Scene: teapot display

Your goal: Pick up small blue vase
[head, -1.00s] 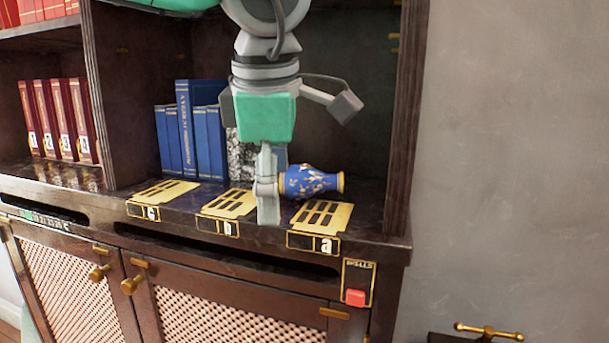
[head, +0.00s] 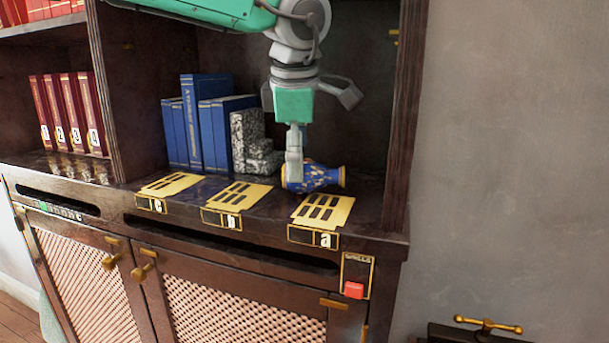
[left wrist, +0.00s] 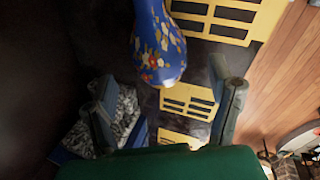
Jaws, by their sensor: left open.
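The small blue vase (head: 320,177), with gold and floral decoration, lies on its side on the dark shelf behind plate "a", its gold-rimmed end to the right. My left gripper (head: 294,182) points down at the vase's left end and hides part of it. In the left wrist view, the vase (left wrist: 158,45) extends from the top edge, its rounded end toward the gap between the spread fingers. The left gripper (left wrist: 160,78) is open there, one finger on each side. I cannot tell whether a finger touches the vase. My right gripper is not in view.
Gold slotted plates "c" (head: 172,184), "b" (head: 240,195) and "a" (head: 323,209) line the shelf front. Blue books (head: 205,120) and a speckled stone bookend (head: 250,145) stand left of my arm. The cabinet's dark right side panel (head: 400,130) rises right of the vase.

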